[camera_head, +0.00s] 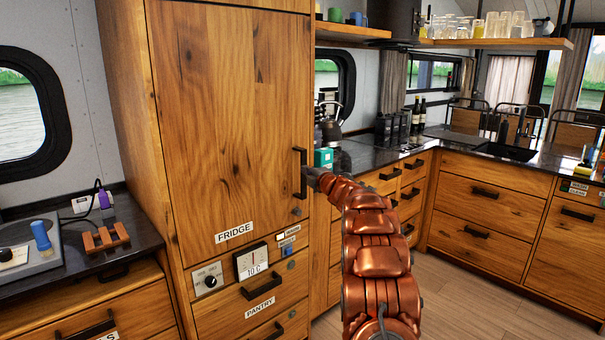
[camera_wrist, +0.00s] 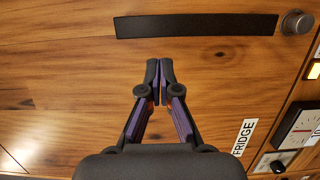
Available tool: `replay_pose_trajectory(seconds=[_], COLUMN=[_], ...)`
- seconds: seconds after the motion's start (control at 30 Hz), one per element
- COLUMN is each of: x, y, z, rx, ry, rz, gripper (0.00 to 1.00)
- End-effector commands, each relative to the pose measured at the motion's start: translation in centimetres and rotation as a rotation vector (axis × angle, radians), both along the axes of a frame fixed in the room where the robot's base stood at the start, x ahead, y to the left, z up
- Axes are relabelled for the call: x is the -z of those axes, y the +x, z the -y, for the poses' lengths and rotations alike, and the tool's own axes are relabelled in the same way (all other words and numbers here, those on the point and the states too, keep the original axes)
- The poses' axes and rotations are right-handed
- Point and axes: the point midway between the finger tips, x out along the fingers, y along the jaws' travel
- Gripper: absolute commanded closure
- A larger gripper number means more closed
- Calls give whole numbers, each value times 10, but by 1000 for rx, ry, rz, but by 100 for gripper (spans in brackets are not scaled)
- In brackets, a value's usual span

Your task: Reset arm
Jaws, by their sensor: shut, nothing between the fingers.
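My arm reaches forward in the head view to the wooden fridge door (camera_head: 225,110). My gripper (camera_wrist: 160,66) shows in the wrist view with its two fingertips together and nothing between them. It is in front of the door, apart from the dark fridge handle (camera_wrist: 197,25), which lies beyond the fingertips. The fridge handle also shows in the head view (camera_head: 300,174), beside the end of my arm. The fridge door looks closed. In the head view my fingers are too small and too hidden to make out.
A drawer labelled PANTRY (camera_head: 262,295) is below the fridge. A dark countertop (camera_head: 365,158) with bottles (camera_head: 418,115) and a kettle (camera_head: 332,110) is to the right. A shelf (camera_head: 490,43) with glasses hangs above. Wooden floor (camera_head: 470,300) is clear at the lower right.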

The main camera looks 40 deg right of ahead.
Motion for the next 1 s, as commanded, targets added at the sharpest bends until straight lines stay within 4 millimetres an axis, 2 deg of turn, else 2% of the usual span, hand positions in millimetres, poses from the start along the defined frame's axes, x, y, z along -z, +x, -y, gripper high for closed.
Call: replay_pose_trajectory(seconds=[0.2, 0.43, 0.83, 1.0], x=[0, -1, -3, -14], y=[-28, -47, -51, -48], z=[3, 3, 2, -11], rx=[5, 3, 6, 62], ry=[0, -1, 3, 67], rz=[1, 2, 1, -13], gripper=[100, 100, 100, 100])
